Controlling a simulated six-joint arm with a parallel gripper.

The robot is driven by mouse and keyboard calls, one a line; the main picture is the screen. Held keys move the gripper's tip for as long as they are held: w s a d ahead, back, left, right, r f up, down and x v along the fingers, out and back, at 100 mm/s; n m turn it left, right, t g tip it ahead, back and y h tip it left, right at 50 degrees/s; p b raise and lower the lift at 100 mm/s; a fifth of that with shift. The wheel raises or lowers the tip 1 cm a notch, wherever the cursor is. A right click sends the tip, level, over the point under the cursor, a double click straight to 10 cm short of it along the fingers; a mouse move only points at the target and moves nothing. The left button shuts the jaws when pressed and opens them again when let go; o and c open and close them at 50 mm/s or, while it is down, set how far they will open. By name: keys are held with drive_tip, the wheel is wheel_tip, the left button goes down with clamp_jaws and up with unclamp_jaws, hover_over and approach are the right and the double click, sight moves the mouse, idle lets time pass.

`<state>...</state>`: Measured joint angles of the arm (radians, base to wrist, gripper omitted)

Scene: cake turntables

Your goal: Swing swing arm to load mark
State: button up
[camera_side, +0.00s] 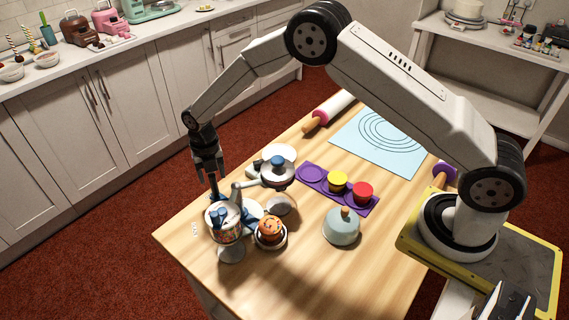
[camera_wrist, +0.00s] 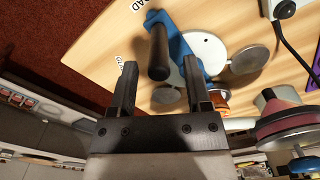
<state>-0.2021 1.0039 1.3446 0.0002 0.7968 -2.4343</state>
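The swing arm (camera_wrist: 186,45) is a blue lever with an upright black handle (camera_wrist: 158,52), joined to a white round hub. My gripper (camera_wrist: 160,64) is open above it. The handle's near end shows between the two fingertips, with a gap on both sides. In the side view my gripper (camera_side: 211,178) points down over the left part of the table, above the blue and white turntable device. The load mark (camera_wrist: 137,5) is lettering partly cut off at the top edge of the wrist view, close to the blue end of the lever. A second label (camera_wrist: 120,62) is partly hidden by the left finger.
A purple tray (camera_side: 313,174) with cups, a grey dome (camera_side: 342,228) and a blue mat (camera_side: 378,138) lie farther right. The table's left corner is bare.

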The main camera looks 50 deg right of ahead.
drive_tip(key=shift+w+r, duration=0.1)
drive_tip(key=shift+r, duration=3.4)
drive_tip(key=s+d+r+m, duration=0.1)
drive_tip(key=s+d+m, duration=0.1)
drive_tip(key=m, duration=0.3)
drive_tip(key=s+d+r+m+t, duration=0.1)
drive_tip(key=s+d+r+m, duration=0.1)
drive_tip(key=s+m, duration=0.3)
drive_tip(key=s+d+r+m, duration=0.2)
drive_tip(key=s+d+m, duration=0.1)
drive_tip(key=s+m, duration=0.1)
drive_tip(key=shift+s+m, duration=0.15)
drive_tip(key=shift+m, duration=0.65)
drive_tip(key=s+d+m+t, duration=0.1)
drive_tip(key=s+d+m, duration=0.3)
drive_tip(key=s+m, duration=1)
drive_tip(key=shift+s+r+m+t, duration=0.15)
drive_tip(key=shift+r+m+t, duration=0.05)
drive_tip(key=shift+m+t, duration=0.1)
